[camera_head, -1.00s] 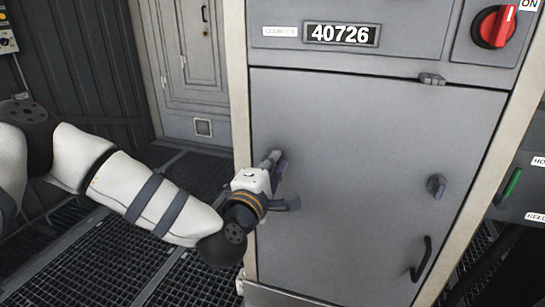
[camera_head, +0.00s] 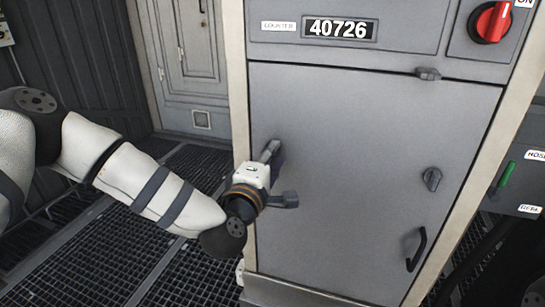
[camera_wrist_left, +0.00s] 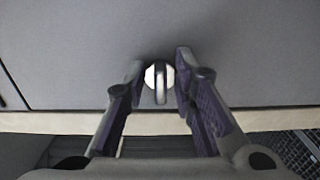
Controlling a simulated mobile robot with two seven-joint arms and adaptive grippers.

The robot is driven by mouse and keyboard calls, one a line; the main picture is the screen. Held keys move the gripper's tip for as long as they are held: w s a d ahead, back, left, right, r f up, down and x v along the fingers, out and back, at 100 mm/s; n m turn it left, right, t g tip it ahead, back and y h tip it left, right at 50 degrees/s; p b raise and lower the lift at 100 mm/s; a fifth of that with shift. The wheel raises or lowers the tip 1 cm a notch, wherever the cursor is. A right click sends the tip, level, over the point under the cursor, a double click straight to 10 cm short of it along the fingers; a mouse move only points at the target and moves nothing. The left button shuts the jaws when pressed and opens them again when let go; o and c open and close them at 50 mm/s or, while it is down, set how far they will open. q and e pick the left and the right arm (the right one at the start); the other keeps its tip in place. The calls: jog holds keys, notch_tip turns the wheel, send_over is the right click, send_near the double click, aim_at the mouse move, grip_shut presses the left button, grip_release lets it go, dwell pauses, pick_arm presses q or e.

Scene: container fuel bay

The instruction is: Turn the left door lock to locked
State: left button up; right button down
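The grey cabinet door (camera_head: 350,230) fills the middle of the head view. My left gripper (camera_head: 271,152) is at the door's left edge, with its fingers pointing at the door. In the left wrist view the left door lock (camera_wrist_left: 160,82), a pale round piece with a grey upright bar, sits between the two fingers of my left gripper (camera_wrist_left: 161,80). The fingers are open, with a narrow gap on each side of the lock. The gripper hides the left lock in the head view. My right gripper does not show.
A second lock knob (camera_head: 431,179) is on the right of the door, above a dark curved handle (camera_head: 416,249). A counter (camera_head: 340,29) reading 40726 and a red rotary switch (camera_head: 491,22) are above. Open grating floor (camera_head: 110,265) lies at the left.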

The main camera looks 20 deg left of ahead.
pick_arm(q)
jog(key=s, duration=1.2)
jog(key=shift+a, duration=0.2)
